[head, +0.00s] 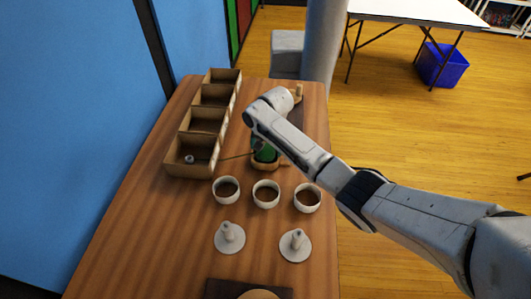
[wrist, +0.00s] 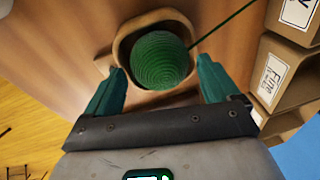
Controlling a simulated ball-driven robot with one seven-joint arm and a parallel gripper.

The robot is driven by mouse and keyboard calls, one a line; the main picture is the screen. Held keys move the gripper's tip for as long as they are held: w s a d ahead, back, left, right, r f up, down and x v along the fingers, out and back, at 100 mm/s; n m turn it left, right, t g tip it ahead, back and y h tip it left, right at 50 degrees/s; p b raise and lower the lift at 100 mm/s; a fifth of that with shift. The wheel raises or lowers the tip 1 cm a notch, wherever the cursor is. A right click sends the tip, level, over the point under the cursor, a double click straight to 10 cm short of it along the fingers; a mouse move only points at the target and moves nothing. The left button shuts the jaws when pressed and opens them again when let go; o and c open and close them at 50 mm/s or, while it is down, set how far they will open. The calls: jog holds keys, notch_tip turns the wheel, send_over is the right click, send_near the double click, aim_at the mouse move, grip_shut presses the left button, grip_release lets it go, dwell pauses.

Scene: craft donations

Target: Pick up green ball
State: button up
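The green ball (wrist: 160,60) is a ball of yarn with a strand running from it to the upper right in the wrist view. It sits in a wooden bowl (wrist: 124,45). My gripper (wrist: 163,82) is open, with its two green fingers apart at the near left and right of the ball. I cannot tell if the fingers touch the bowl. In the head view, the bowl (head: 268,166) shows partly under my arm, and the ball is mostly hidden by the gripper.
A row of wooden bins (head: 185,172) stands along the table's left side. Three white cups (head: 266,183) and two white peg stands (head: 229,247), (head: 295,255) are in front of the bowl. The wooden table (head: 130,225) is bare at the near left.

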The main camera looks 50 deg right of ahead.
jog(key=c, duration=0.8)
jog(key=shift+c, duration=0.2)
jog(key=shift+r, duration=0.1)
jog(key=shift+r, duration=0.45)
jog(key=s+d+r+p, duration=0.1)
jog(key=s+d+r, duration=0.1)
jog(key=s+r, duration=1)
jog(key=shift+s+d+p, duration=0.3)
jog(key=shift+s+d, duration=0.1)
jog(key=shift+s, duration=0.45)
